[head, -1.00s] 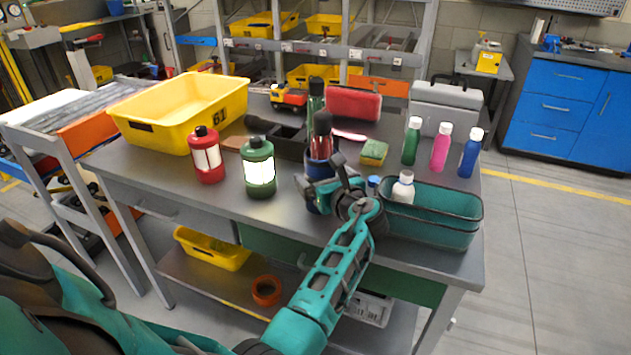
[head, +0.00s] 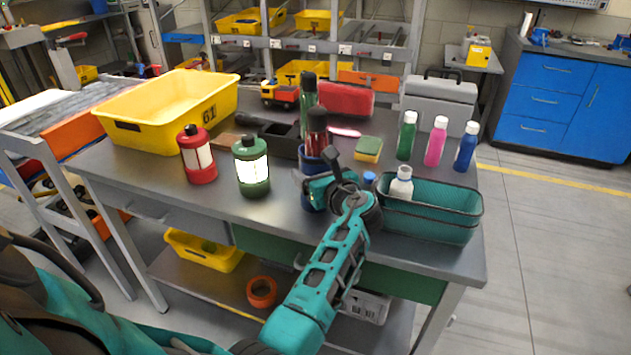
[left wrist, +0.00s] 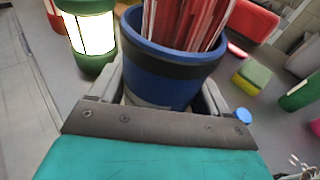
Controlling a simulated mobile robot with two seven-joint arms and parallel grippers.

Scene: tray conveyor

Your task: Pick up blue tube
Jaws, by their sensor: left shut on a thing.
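My right gripper is not in view.
A teal bin (head: 430,222) holding a white bottle (head: 401,187) is close right of the gripper. Behind are a green-yellow sponge (head: 368,149) and dark bottles. Bare bench lies front left.

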